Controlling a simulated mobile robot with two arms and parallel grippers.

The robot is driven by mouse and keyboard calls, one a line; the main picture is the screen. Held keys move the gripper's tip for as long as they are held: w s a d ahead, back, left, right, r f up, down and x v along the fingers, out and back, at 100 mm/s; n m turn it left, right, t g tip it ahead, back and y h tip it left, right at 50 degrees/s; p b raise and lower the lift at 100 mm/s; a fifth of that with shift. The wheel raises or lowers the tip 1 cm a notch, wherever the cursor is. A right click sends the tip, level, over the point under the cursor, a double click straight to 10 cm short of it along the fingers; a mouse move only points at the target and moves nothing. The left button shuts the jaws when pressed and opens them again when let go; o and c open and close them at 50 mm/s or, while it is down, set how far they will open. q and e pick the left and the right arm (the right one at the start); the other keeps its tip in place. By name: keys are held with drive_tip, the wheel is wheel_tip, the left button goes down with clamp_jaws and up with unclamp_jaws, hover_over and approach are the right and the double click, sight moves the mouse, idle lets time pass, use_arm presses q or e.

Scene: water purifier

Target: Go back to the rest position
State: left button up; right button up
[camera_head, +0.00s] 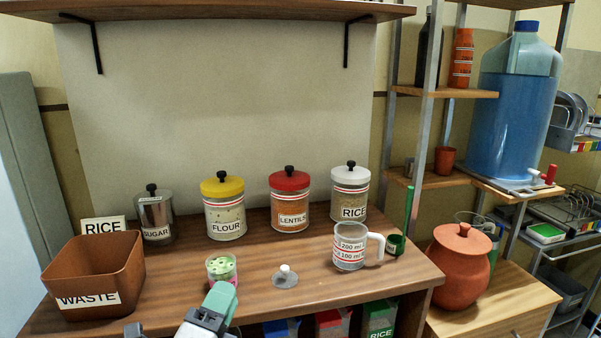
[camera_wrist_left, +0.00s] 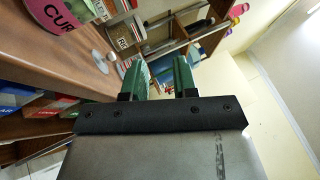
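My left gripper (camera_head: 218,298) is at the bottom of the head view, over the front edge of the wooden counter. It is just in front of a small jar (camera_head: 222,268) with green contents and a pink label. In the left wrist view, its two green fingers (camera_wrist_left: 160,72) stand apart with nothing between them. Part of the pink-labelled jar (camera_wrist_left: 68,12) shows at the top left of that view. I cannot tell from the head view whether a finger touches the jar. My right gripper is not in view.
The counter (camera_head: 180,285) carries a brown waste bin (camera_head: 95,270), sugar tin (camera_head: 155,215), flour jar (camera_head: 224,212), lentils jar (camera_head: 290,205), rice jar (camera_head: 350,192), measuring jug (camera_head: 350,248) and small lid (camera_head: 285,277). A clay pot (camera_head: 461,268) and water bottle (camera_head: 515,110) stand at right.

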use_arm(q)
drive_tip(key=s+a+f+n+g+y, duration=0.2)
drive_tip(key=a+f+n+g+y, duration=0.1)
drive_tip(key=f+n, duration=0.3)
drive_tip(key=s+a+f+n+g+y, duration=0.2)
drive_tip(key=a+f+n+y, duration=0.1)
drive_tip(key=f+n+y, duration=0.15)
drive_tip(key=s+a+f+n+g, duration=0.1)
drive_tip(key=s+f+n+g, duration=0.6)
drive_tip(key=s, duration=0.4)
drive_tip(key=s+a+f+n+g, duration=0.1)
drive_tip(key=s+f+n+g, duration=0.45)
drive_tip(key=s+f, duration=0.45)
wheel_tip(320, 180, down, 21)
drive_tip(key=m+g, duration=0.1)
drive_tip(key=s+a+f+p, duration=0.1)
drive_tip(key=s+p, duration=0.7)
drive_tip(key=s+a+f+g+p, duration=0.1)
drive_tip(key=s+a+p, duration=0.1)
drive_tip(key=s+p, duration=0.6)
drive_tip(key=shift+s+f+m+h+p, duration=0.3)
drive_tip(key=shift+s+f+h+p, duration=0.1)
drive_tip(key=shift+s, duration=0.1)
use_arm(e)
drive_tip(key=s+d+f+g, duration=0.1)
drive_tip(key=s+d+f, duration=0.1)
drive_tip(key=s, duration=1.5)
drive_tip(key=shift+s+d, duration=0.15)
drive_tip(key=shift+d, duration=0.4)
